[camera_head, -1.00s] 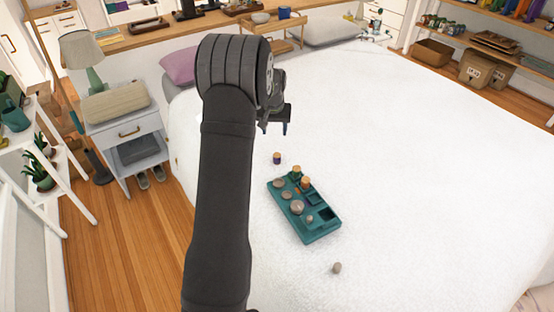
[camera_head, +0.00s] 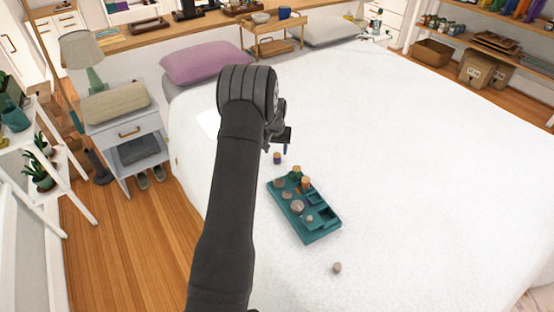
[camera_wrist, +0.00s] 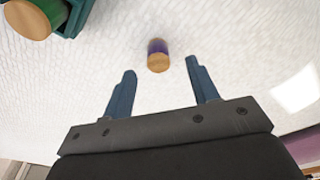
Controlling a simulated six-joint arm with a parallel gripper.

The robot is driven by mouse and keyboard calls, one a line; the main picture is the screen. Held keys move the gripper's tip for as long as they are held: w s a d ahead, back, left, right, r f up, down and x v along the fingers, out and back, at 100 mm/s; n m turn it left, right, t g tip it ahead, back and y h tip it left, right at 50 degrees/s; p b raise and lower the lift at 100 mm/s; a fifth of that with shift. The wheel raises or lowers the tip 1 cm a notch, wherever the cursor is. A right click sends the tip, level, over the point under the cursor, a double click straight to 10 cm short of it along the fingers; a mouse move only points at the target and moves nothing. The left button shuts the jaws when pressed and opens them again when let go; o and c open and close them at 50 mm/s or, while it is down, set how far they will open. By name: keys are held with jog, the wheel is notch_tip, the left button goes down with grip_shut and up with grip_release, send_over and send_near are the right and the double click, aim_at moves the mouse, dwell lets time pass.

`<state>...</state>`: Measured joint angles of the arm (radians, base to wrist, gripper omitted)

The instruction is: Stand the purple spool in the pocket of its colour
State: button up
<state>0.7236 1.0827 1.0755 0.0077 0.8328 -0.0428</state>
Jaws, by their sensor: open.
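The purple spool (camera_head: 277,158) stands on the white bedspread just beyond the far left corner of the teal tray. In the wrist view the spool (camera_wrist: 158,55), purple with tan ends, shows ahead of the fingertips and between their lines, apart from both. My gripper (camera_wrist: 160,82) is open and empty, with blue fingers. In the head view my gripper (camera_head: 286,148) is above the bed near the spool. The teal tray (camera_head: 318,236) has several pockets, some holding round-topped pieces.
An orange-topped spool (camera_head: 305,184) and a green spool (camera_wrist: 28,18) stand at the tray's far end. A small grey-brown piece (camera_head: 337,267) is on the bed in front of the tray. The bedspread right of the tray is clear.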

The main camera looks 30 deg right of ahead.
aim_at(277, 155)
jog(key=shift+w+d+f, duration=0.15)
jog(key=shift+f, duration=0.6)
jog(key=shift+w+d+f, duration=0.1)
jog(key=shift+d+f, duration=0.1)
jog(key=shift+f, duration=0.5)
jog(key=shift+w+d+f, duration=0.15)
jog(key=shift+f, duration=0.6)
jog(key=c, duration=1)
jog(key=shift+r, duration=0.1)
jog(key=shift+c, duration=0.2)
